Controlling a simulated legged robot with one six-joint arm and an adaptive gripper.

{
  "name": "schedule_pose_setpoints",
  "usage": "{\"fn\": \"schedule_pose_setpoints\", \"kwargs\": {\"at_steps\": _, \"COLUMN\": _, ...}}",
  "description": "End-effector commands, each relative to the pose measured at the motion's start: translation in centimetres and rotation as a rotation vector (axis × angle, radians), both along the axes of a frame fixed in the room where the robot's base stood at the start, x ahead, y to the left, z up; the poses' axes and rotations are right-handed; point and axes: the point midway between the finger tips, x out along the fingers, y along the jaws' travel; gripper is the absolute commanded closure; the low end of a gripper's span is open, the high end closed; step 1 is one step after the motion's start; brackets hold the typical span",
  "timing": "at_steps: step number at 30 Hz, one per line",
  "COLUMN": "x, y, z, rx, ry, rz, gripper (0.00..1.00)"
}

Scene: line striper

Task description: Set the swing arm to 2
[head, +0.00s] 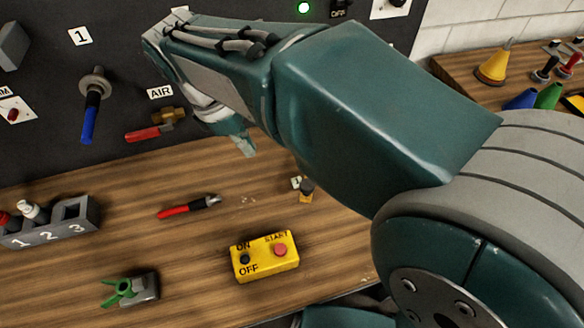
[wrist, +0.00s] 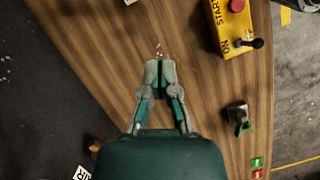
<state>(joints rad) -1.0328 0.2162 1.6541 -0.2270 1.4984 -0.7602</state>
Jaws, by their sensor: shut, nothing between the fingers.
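A lever with a blue handle (head: 89,120) hangs from a round grey pivot on the dark panel in the head view, pointing almost straight down. It looks like the swing arm. A white plate marked 1 (head: 80,36) is above it; no plate marked 2 shows on the visible part of the panel. My gripper (head: 246,146) is to the right of the lever, apart from it, above the wooden bench. In the wrist view my gripper (wrist: 160,68) has its fingers together, with nothing between them. My arm hides part of the panel.
A valve with a red handle (head: 146,133) sits by the AIR label. On the bench are a red-handled tool (head: 188,207), a yellow button box (head: 264,257), a green clamp-like part (head: 123,292) and a grey numbered rack (head: 50,228). Bare wood lies between them.

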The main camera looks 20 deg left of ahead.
Motion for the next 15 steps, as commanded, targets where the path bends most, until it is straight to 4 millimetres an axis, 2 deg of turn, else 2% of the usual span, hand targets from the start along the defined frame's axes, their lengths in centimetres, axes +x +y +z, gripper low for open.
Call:
{"fn": "schedule_pose_setpoints", "kwargs": {"at_steps": 7, "x": 0.1, "y": -0.2, "z": -0.8, "rx": -0.002, "ry": 0.001, "rz": -0.003, "gripper": 1.0}}
{"fn": "schedule_pose_setpoints", "kwargs": {"at_steps": 15, "x": 0.4, "y": -1.7, "z": -5.2, "rx": -0.004, "ry": 0.002, "rz": -0.004, "gripper": 1.0}}
